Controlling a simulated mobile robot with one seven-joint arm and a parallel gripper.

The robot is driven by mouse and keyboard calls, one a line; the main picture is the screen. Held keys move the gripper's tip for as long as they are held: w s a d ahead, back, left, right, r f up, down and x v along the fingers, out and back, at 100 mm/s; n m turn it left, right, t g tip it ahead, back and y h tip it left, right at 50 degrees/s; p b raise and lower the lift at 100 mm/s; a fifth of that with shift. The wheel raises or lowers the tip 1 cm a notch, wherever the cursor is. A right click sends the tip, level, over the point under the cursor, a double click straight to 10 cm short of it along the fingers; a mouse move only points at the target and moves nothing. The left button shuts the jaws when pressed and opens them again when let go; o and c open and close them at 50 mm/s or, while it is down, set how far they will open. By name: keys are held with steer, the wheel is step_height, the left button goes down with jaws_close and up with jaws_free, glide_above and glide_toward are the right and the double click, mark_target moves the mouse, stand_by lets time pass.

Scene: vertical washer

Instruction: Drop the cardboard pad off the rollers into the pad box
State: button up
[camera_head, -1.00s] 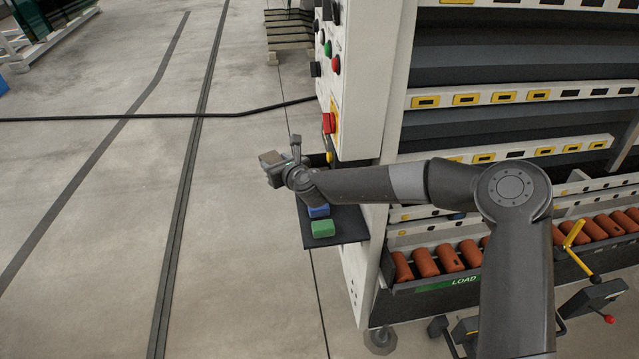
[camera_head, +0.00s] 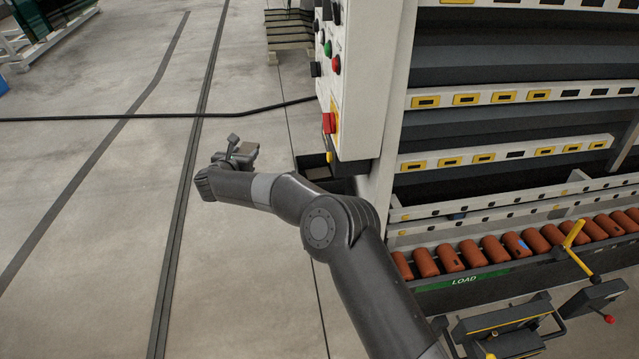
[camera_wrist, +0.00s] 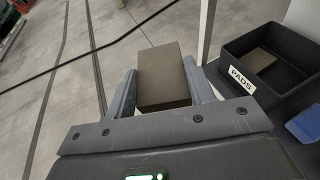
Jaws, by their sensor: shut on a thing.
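My gripper (camera_head: 240,153) is shut on the cardboard pad (camera_wrist: 165,75), a brown block, and holds it up in the air over the floor. In the wrist view the pad sits between the two fingers of my gripper (camera_wrist: 162,88). The black pad box (camera_wrist: 288,84), labelled PADS, is to the right of the held pad and apart from it. One brown pad (camera_wrist: 259,61) lies inside the box. In the head view the box (camera_head: 311,160) is right of my gripper and partly hidden by my arm. The orange rollers (camera_head: 449,258) run along the LOAD side of the machine.
The white machine column (camera_head: 365,80) with buttons stands right of the box. A blue block (camera_wrist: 304,124) lies in front of the box. A small blue mark (camera_head: 516,244) shows on the rollers. A black cable (camera_head: 160,116) crosses the floor. Open floor lies to the left.

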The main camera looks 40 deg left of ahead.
steer(key=shift+s+a+f, duration=0.1)
steer(key=shift+s+f, duration=0.05)
steer(key=shift+s, duration=0.05)
steer(key=shift+w+d+m+h, duration=0.2)
steer(key=shift+m+h, duration=0.1)
steer(key=shift+h, duration=0.1)
steer(key=w+d, duration=1.3)
steer(key=shift+w+d+f, duration=0.1)
steer(key=shift+f, duration=1.1)
steer(key=shift+w+d+f, duration=0.1)
steer(key=shift+d+f, duration=0.05)
steer(key=shift+f, duration=1)
steer(key=shift+w+d+f, duration=0.1)
steer(key=shift+f, duration=1.1)
steer(key=shift+f, duration=0.1)
steer(key=shift+f, duration=0.25)
steer(key=o, duration=0.9)
steer(key=shift+o, duration=0.2)
